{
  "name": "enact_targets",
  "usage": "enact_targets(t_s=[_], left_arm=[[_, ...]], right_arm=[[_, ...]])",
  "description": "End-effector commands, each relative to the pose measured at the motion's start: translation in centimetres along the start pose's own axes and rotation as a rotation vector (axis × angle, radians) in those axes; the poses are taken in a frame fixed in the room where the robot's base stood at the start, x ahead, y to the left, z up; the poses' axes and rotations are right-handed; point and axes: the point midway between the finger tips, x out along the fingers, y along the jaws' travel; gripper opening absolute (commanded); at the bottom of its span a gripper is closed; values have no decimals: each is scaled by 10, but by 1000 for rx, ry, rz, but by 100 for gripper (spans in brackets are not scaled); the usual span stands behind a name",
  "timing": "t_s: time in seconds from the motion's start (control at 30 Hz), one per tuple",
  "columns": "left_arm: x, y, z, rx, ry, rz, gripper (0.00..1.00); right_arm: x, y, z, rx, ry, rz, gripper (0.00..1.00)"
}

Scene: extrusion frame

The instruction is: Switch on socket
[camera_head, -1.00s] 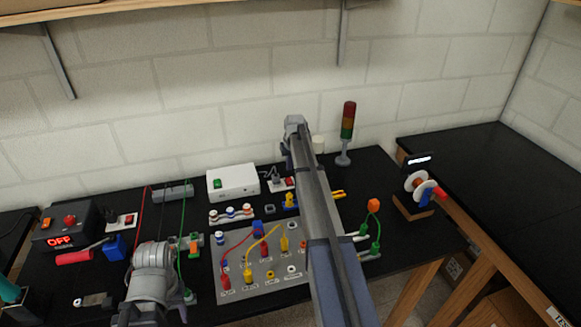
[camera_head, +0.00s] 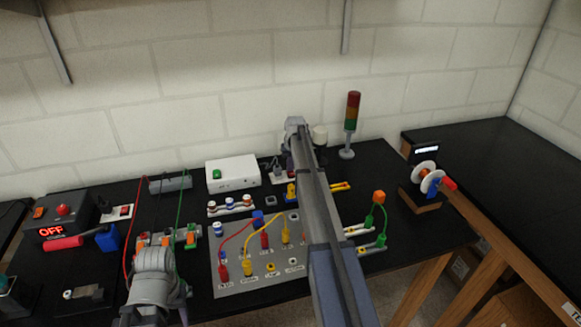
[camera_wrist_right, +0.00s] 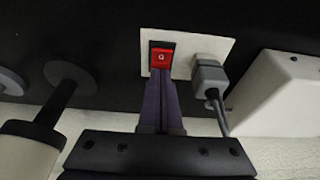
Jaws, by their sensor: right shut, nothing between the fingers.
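A white wall-type socket (camera_wrist_right: 185,45) with a red rocker switch (camera_wrist_right: 162,56) and a grey plug (camera_wrist_right: 208,75) shows in the right wrist view. In the head view this socket (camera_head: 279,180) is partly hidden by my right arm. My right gripper (camera_wrist_right: 162,80) is shut and empty. Its fingertips are at the lower edge of the red switch in the wrist view; I cannot tell whether they touch it.
A white box (camera_head: 233,173) stands left of the socket. A signal tower (camera_head: 351,125) stands to its right. A grey panel with plugs and cables (camera_head: 240,285) lies in front. A black unit reading OFF (camera_head: 75,215) is at the far left.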

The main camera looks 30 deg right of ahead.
Motion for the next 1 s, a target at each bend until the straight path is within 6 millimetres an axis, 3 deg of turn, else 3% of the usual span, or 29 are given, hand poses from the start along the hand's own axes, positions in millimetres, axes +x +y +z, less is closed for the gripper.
enact_targets(t_s=[1.0], left_arm=[[-1, 0, 0, 0, 0, 0, 50]], right_arm=[[-5, 0, 15, 0, -1, 0, 0]])
